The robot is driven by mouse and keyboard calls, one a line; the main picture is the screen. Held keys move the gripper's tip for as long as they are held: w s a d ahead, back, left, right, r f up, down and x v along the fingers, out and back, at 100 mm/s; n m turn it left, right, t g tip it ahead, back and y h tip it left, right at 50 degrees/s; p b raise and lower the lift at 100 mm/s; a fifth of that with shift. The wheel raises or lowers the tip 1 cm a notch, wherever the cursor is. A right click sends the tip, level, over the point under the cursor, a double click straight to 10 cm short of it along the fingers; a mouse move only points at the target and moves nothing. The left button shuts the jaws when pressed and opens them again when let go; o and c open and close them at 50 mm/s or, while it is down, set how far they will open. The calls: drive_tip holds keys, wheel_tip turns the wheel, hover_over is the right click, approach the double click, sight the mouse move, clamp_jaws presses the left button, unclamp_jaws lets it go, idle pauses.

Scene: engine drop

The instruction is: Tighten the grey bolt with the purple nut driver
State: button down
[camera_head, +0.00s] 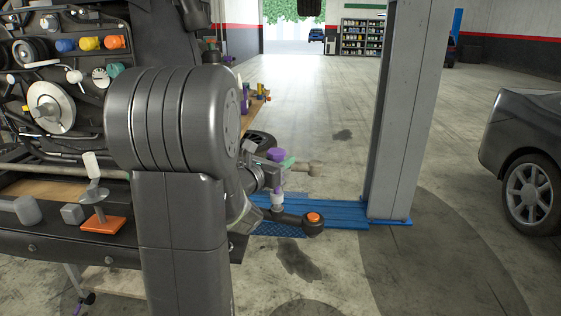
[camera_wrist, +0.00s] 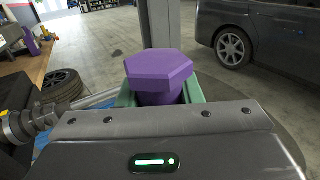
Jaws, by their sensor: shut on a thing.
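The purple nut driver (camera_wrist: 158,68) stands between the green fingers of my gripper (camera_wrist: 160,96) in the wrist view, its hexagonal head toward the camera. In the head view my gripper (camera_head: 277,162) is at the end of my arm, right of the engine, with the purple top (camera_head: 276,154) of the driver showing. A pale grey piece (camera_head: 277,198) shows below the gripper, next to a dark arm with an orange cap (camera_head: 313,218). I cannot tell whether the pale piece is the driver's tip or the grey bolt, nor whether they touch.
The dark engine (camera_head: 75,140) with coloured caps fills the left side. A grey block (camera_head: 72,214) and an orange plate (camera_head: 101,222) are at its lower front. A blue lift base (camera_head: 340,213) and a grey post (camera_head: 397,110) stand behind the gripper.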

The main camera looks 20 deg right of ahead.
drive_tip(key=shift+f+b, duration=0.9)
drive_tip(key=shift+b, duration=0.1)
drive_tip(key=c, duration=1.8)
unclamp_jaws()
clamp_jaws()
drive_tip(key=shift+r, duration=0.2)
drive_tip(key=shift+s+d+m+g+h+p, duration=0.1)
drive_tip(key=shift+m+g+h+p, duration=0.5)
drive_tip(key=shift+m+g, duration=0.6)
drive_tip(key=shift+s+m+g+h+p, duration=0.1)
drive_tip(key=shift+m+g+h+p, duration=0.45)
drive_tip(key=shift+g, duration=1.05)
drive_tip(key=shift+s+f+m, duration=0.1)
drive_tip(key=shift+f+m, duration=0.05)
drive_tip(key=shift+m, duration=0.1)
